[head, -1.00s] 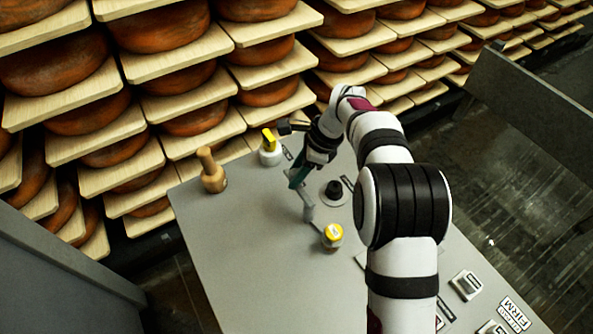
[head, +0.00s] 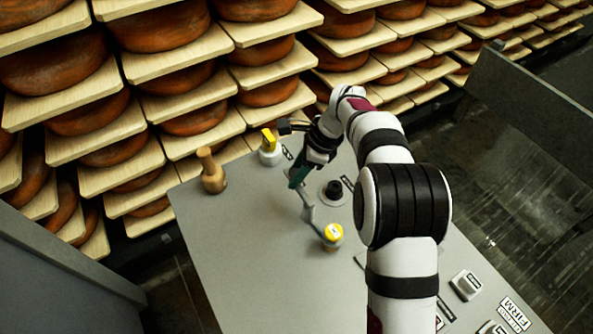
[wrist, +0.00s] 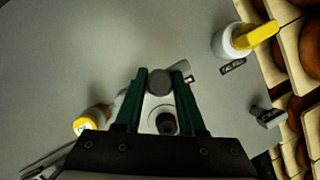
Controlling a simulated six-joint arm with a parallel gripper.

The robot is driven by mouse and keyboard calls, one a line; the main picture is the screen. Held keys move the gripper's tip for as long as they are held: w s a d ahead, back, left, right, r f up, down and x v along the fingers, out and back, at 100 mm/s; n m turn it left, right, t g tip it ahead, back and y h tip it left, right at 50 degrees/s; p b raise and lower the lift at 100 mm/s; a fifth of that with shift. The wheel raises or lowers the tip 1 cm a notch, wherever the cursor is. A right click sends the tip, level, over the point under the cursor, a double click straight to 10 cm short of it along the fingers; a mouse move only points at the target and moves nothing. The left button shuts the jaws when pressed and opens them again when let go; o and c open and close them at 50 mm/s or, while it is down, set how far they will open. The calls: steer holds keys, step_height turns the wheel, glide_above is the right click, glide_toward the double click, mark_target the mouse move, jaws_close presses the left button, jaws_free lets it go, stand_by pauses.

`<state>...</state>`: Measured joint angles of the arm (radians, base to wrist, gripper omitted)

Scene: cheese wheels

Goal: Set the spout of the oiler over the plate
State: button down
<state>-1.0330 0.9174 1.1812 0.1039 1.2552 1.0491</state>
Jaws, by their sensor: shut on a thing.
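The yellow-capped fixture (head: 332,233), which I take as the oiler, stands on the grey table. A grey arm, seemingly its spout (head: 308,213), runs from it toward my gripper (head: 297,182). In the wrist view my gripper (wrist: 159,76) has its green fingers shut on a round grey knob (wrist: 159,82); the yellow cap (wrist: 86,124) shows at lower left. A pale round disc with a black knob (head: 334,188) lies right of my fingers and also shows between them in the wrist view (wrist: 165,122). I cannot tell if this disc is the plate. The fingers partly hide the spout.
A wooden peg-like piece (head: 211,171) stands at the table's left edge. A white fixture with a yellow lever (head: 269,147) stands at the back. Small labelled blocks (head: 467,284) sit at right. The front left of the grey table (head: 245,255) is clear. Cheese shelves rise behind.

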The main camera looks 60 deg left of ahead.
steer(key=shift+w, duration=0.1)
steer(key=w+d+m+t+y, duration=0.1)
steer(key=w+d+m+t, duration=0.3)
steer(key=m, duration=1)
steer(key=shift+w+d+m+t+y, duration=0.2)
steer(key=shift+w+m+t+y, duration=0.2)
steer(key=shift+w+t, duration=0.25)
steer(key=shift+w+d, duration=0.1)
steer(key=c, duration=0.5)
jaws_free()
